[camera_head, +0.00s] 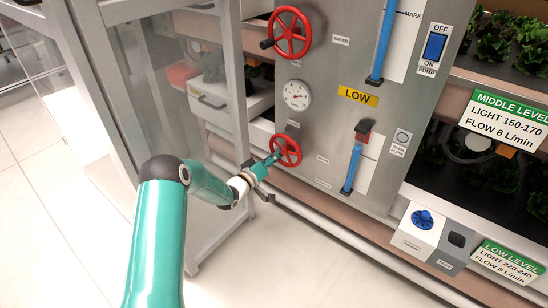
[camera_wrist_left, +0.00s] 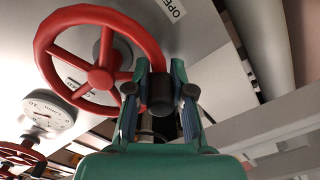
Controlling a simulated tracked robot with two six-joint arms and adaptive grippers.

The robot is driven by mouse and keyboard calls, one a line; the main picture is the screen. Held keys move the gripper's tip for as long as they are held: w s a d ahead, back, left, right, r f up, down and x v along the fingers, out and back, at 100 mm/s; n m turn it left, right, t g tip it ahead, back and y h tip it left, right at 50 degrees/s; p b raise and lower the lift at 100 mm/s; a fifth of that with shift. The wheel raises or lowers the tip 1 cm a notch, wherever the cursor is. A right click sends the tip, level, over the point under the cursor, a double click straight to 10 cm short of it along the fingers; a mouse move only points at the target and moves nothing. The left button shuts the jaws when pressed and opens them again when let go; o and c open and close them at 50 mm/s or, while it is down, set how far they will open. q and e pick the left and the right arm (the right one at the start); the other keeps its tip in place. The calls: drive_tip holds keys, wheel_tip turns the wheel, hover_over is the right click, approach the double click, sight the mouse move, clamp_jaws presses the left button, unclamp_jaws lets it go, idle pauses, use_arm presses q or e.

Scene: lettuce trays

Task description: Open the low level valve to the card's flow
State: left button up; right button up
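My right gripper is not in view.
Another red wheel (camera_head: 289,33) is above, with a dial gauge (camera_head: 297,95) between them. A blue pump switch (camera_head: 435,46) is at upper right. A white box with a blue knob (camera_head: 423,219) stands lower right. A metal-framed glass door (camera_head: 95,60) is at left.

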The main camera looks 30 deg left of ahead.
use_arm(q)
drive_tip(key=shift+a, duration=0.1)
clamp_jaws()
drive_tip(key=shift+d+f+n, duration=0.25)
drive_tip(key=shift+f+n, duration=0.05)
drive_tip(key=shift+n, duration=0.3)
drive_tip(key=o, duration=0.7)
unclamp_jaws()
drive_tip(key=shift+s, duration=0.1)
drive_tip(key=s, duration=0.8)
drive_tip(key=s+a, duration=0.1)
drive_tip(key=s, duration=0.2)
drive_tip(key=shift+s, duration=0.4)
drive_tip(key=shift+d, duration=0.1)
